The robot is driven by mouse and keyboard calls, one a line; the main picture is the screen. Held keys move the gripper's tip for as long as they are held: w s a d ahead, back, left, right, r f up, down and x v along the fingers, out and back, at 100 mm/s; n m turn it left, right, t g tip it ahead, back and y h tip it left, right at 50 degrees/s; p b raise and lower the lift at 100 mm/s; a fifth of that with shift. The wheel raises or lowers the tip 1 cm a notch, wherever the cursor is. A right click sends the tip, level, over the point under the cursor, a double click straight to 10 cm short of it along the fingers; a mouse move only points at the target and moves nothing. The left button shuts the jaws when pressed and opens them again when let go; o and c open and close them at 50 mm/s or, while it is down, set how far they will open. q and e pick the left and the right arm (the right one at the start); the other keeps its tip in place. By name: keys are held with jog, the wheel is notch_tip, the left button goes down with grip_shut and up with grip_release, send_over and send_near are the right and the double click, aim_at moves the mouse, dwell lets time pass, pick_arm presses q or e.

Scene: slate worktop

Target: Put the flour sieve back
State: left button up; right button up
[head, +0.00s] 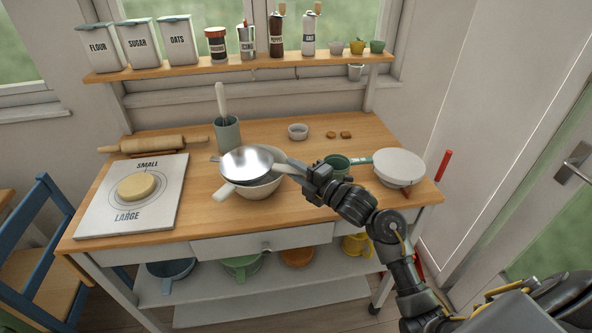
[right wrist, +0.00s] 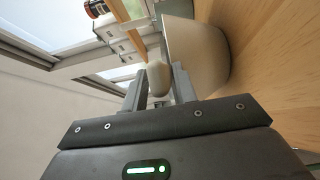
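The flour sieve (head: 246,161) is a shiny, shallow metal round with a small hook at its left. It is over a cream bowl (head: 264,188) at the middle of the worktop; I cannot tell whether they touch. My right gripper (head: 303,168) comes in from the right at the sieve's handle. In the right wrist view a pale handle (right wrist: 158,78) lies between the two fingers, which look closed on it. The pale bowl (right wrist: 202,55) shows beside it. My left gripper is not in view.
A utensil crock (head: 228,134) is behind the sieve. A marked board (head: 100,212) with dough and a rolling pin (head: 153,145) are left. A shelf (head: 215,67) holds canisters above.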

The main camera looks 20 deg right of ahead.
jog(key=shift+o, duration=0.3)
jog(key=shift+r, duration=0.15)
jog(key=shift+r+p, duration=0.3)
jog(key=shift+p, duration=0.1)
jog(key=b+v, duration=0.2)
jog(key=v, duration=1)
jog(key=shift+b, duration=0.35)
jog(key=shift+f, duration=0.15)
